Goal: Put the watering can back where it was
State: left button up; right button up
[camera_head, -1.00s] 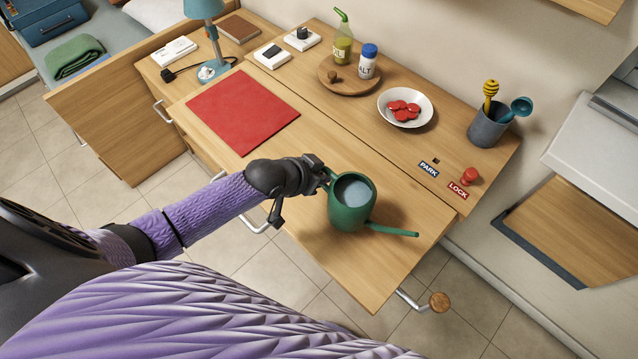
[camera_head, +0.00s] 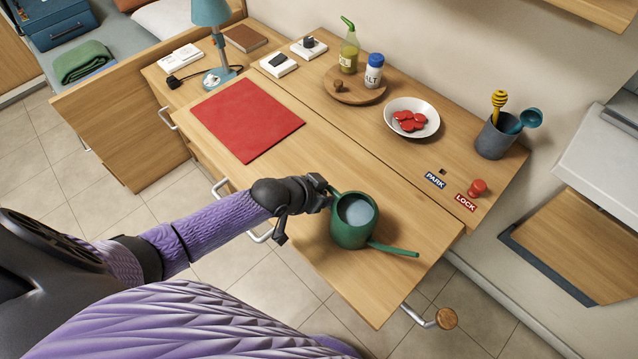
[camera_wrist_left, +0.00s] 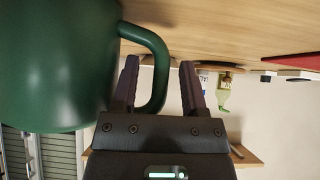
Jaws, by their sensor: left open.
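The green watering can (camera_head: 354,232) stands upright on the front wooden leaf of the desk, its spout pointing right in the head view. Its body (camera_wrist_left: 60,65) fills the left of the left wrist view. My left gripper (camera_head: 326,189) is at the can's handle. In the left wrist view the handle (camera_wrist_left: 160,75) lies between the two open fingers of my left gripper (camera_wrist_left: 158,80), with a gap to the right finger. My right gripper is not in view.
A red mat (camera_head: 246,118) lies left on the desk. Behind are a white bowl (camera_head: 431,127) of red pieces, a round board (camera_head: 338,94) with bottles, a grey utensil cup (camera_head: 494,141), PARK (camera_head: 435,180) and LOCK (camera_head: 465,202) labels and a red knob (camera_head: 478,187).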

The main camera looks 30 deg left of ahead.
pick_arm(q)
jog(key=p+v, duration=0.6)
jog(key=v, duration=0.6)
jog(key=shift+r, duration=0.1)
jog(key=s+d+r+n+g+y, duration=0.1)
jog(key=s+d+r+g+y, duration=0.15)
jog(key=s, duration=0.35)
jog(key=s+d+r+n+g+y, duration=0.1)
jog(key=s+d+r+n+g, duration=0.15)
jog(key=s, duration=0.45)
notch_tip(320, 180, down, 19)
jog(key=s+m+g+b, duration=0.1)
jog(key=s, duration=0.1)
jog(key=s+a+f+g+b, duration=0.1)
jog(key=s+a+f, duration=0.2)
jog(key=s+f, duration=0.9)
jog(key=shift+s+a+f+m+g+b, duration=0.15)
jog(key=shift+s+a+m+g+b, duration=0.05)
jog(key=shift+s+m+g+b, duration=0.2)
